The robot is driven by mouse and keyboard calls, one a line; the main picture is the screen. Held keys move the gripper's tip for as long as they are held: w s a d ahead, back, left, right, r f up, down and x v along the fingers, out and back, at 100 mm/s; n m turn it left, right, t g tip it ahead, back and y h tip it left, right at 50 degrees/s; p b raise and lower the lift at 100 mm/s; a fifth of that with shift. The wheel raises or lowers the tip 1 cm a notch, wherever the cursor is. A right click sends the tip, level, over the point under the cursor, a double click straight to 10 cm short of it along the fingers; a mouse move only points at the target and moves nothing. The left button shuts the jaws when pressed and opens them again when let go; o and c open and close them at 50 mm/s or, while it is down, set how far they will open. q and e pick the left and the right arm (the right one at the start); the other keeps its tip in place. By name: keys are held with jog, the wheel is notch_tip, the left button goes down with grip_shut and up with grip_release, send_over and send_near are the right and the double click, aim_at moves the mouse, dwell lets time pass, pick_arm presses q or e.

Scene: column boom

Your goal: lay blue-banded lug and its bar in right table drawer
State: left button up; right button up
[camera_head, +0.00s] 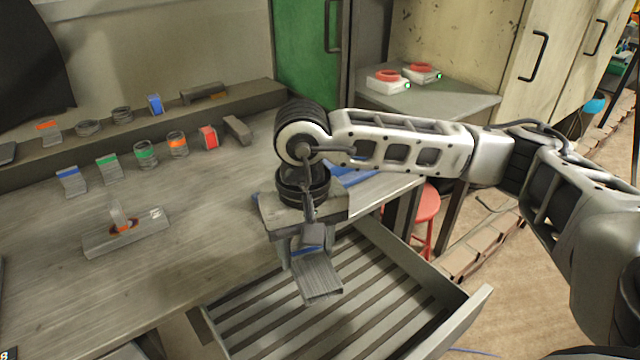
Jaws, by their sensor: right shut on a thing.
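My right gripper (308,236) is shut on a grey ribbed lug with a blue band (318,278). It holds the lug above the open right table drawer (466,318), near the table's edge. The drawer's floor has dark and light slats, and the part that shows is empty. Another lug with a blue band (71,181) lies on the table at the left. A plain grey bar (237,130) lies on the table at the back; I cannot tell whether it is the lug's bar. My left gripper is not in view.
Several banded lugs and rings stand in rows at the table's back and on a raised ledge (60,158). A grey plate with an upright piece (125,235) is on the table. A red stool (427,215) stands behind the drawer. The table's front middle is clear.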

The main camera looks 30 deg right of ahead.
jog(key=s+d+r+m+p, duration=0.2)
jog(key=d+r+m+p, duration=0.25)
jog(key=r+m, duration=0.6)
jog(key=shift+w+a+f+m+b, duration=0.1)
jog(key=shift+f+m+b, duration=0.35)
jog(key=shift+f+b, duration=2.55)
jog(key=shift+a+f+m+b, duration=0.15)
jog(key=shift+f+m+b, duration=0.65)
jog(key=shift+f, duration=4.05)
jog(key=shift+w+a+f+m+b, duration=0.1)
jog(key=shift+f+b, duration=2.35)
jog(key=shift+f, duration=1.45)
jog(key=shift+f+b, duration=0.65)
jog(key=shift+b, duration=0.05)
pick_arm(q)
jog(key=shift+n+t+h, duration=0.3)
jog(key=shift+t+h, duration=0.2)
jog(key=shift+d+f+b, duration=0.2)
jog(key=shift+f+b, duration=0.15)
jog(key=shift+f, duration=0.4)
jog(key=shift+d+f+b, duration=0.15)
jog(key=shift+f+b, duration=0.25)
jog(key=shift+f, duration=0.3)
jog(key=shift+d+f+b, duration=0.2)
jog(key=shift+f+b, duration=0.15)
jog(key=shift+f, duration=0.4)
pick_arm(e)
jog(key=shift+f, duration=0.95)
